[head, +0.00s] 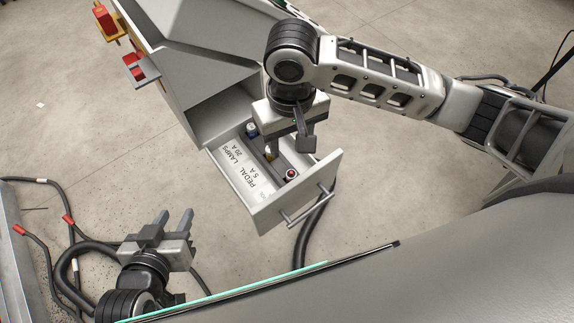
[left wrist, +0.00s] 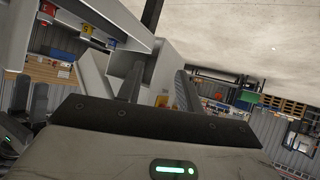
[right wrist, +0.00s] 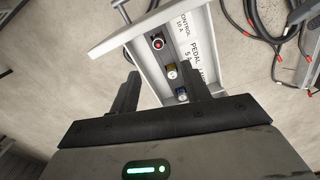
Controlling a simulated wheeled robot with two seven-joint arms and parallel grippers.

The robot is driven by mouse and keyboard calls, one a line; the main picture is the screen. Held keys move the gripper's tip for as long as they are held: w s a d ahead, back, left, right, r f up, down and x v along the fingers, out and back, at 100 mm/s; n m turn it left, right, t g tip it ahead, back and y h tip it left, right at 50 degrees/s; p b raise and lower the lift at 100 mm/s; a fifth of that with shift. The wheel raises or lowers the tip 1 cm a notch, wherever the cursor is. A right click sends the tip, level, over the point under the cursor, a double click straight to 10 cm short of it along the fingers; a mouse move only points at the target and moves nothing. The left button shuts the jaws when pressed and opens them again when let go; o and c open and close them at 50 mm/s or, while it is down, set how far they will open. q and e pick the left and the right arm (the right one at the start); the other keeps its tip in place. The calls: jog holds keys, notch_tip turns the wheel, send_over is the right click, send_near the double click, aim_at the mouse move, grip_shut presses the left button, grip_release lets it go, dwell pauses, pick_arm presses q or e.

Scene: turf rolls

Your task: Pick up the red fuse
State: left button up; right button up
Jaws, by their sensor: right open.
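The red fuse (head: 291,173) stands in the open drawer (head: 238,184) near its front panel; in the right wrist view the red fuse (right wrist: 158,42) is beyond my fingertips. A yellow fuse (right wrist: 171,72) and a blue fuse (right wrist: 182,95) stand in the same row, farther back in the drawer; the blue fuse (head: 251,130) also shows in the head view. My right gripper (head: 288,148) is open and empty above the drawer, with the red fuse on its drawer-front side. My left gripper (head: 172,217) is open and empty, low at the left, away from the drawer.
The grey cabinet (head: 190,75) stands behind the drawer, with red switches (head: 137,67) on its side. The drawer's front panel and handle (head: 307,207) rise close to the red fuse. Printed labels lie left of the fuse row. Black cables (head: 70,262) lie on the floor at left.

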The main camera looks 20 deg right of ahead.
jog(key=b, duration=0.1)
send_over(292, 174)
jog(key=f, duration=0.8)
jog(key=shift+s+a, duration=0.2)
jog(key=shift+s, duration=0.05)
jog(key=shift+w+d+f+b, duration=0.15)
jog(key=shift+f+b, duration=0.25)
jog(key=shift+f, duration=1.05)
jog(key=shift+w+f+b, duration=0.1)
jog(key=shift+f+b, duration=0.25)
jog(key=shift+f, duration=1.1)
grip_shut()
